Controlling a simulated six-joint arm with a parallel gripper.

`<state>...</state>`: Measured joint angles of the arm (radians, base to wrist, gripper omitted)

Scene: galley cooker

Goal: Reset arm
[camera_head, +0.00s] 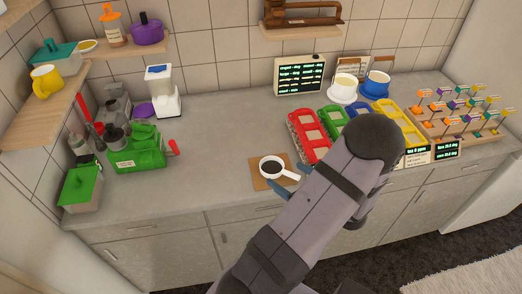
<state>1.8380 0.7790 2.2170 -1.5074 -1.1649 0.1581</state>
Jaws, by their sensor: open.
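My arm reaches in from the bottom of the head view and bends over the counter's front edge. My gripper (291,178) is low by the front edge, mostly hidden behind my own arm; bluish fingertips show, and it is open. A white cup with dark contents (264,162) sits on a brown square mat (258,184), with its handle pointing right towards the gripper. The fingertips are close to the cup's handle; I cannot tell whether they touch it.
Red, green, blue and yellow trays (303,146) stand right of the cup, partly behind my arm. A rack of coloured pieces (465,118) is at the far right. A green caddy (140,150) and white appliance (163,95) stand left. The counter middle (225,125) is clear.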

